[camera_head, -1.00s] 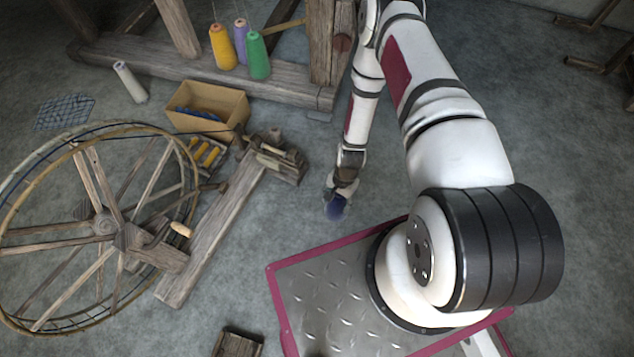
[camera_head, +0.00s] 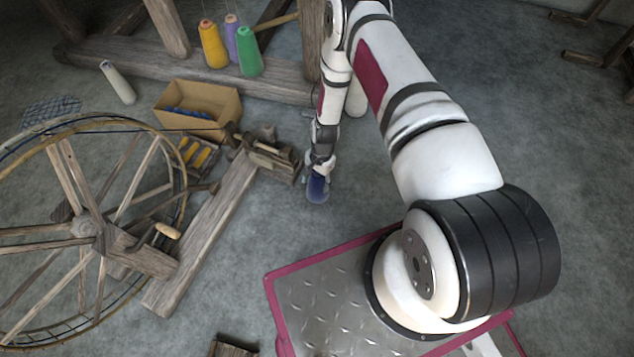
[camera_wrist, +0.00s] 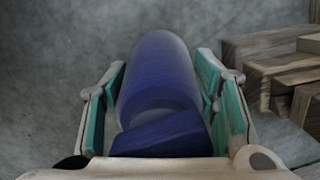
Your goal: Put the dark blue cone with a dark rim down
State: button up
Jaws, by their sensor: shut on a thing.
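The dark blue cone (camera_head: 317,188) hangs from my gripper (camera_head: 319,170) in the head view, close over or at the grey floor between the wooden bench and my base. I cannot tell whether its lower end touches the floor. In the wrist view the cone (camera_wrist: 160,80) lies lengthwise between the two teal-padded fingers of my gripper (camera_wrist: 165,95), which are shut on it. Its dark rim is not clear in either view.
A spinning wheel (camera_head: 85,228) and its wooden bench (camera_head: 205,235) stand to the left. A cardboard box (camera_head: 212,125) sits behind. Yellow (camera_head: 212,45), purple (camera_head: 232,36) and green (camera_head: 249,55) cones stand on the loom beam. Floor right of the bench is clear.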

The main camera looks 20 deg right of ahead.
jog(key=shift+f, duration=0.1)
jog(key=o, duration=1.5)
jog(key=shift+c, duration=0.2)
